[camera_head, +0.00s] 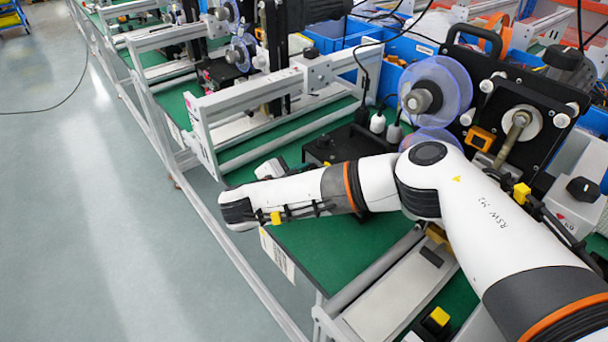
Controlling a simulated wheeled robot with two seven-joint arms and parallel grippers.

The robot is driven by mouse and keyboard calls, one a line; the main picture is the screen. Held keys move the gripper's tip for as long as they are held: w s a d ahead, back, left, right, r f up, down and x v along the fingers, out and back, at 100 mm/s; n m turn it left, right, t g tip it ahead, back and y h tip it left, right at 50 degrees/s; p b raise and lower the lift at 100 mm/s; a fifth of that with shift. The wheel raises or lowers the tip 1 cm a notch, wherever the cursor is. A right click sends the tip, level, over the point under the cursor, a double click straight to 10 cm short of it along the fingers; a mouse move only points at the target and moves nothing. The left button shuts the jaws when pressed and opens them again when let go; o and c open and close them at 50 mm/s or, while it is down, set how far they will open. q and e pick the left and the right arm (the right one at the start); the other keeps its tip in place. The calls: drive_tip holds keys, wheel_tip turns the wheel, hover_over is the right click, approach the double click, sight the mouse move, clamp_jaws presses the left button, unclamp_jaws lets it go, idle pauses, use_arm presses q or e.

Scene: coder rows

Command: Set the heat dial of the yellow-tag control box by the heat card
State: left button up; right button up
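A white control box (575,206) with a black dial (583,188) stands at the right edge, partly cut off. A small red mark shows on its face, and I cannot make out a yellow tag on it. A black box (340,147) sits on the green bench behind my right forearm; its front is partly hidden. A white card with small print (277,255) hangs on the bench's front edge; I cannot read whether it is the heat card. My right arm reaches across the bench to the left, but its gripper fingers do not show. My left gripper is out of view.
A black machine with clear blue-tinted reels (436,91) stands behind my arm. Grey metal frames (270,90) line the green bench (350,243). Blue bins (338,35) are at the back. The grey floor (90,200) at left is open apart from a thin cable.

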drive_tip(key=o, duration=1)
drive_tip(key=v, duration=1.2)
drive_tip(key=shift+p, duration=0.4)
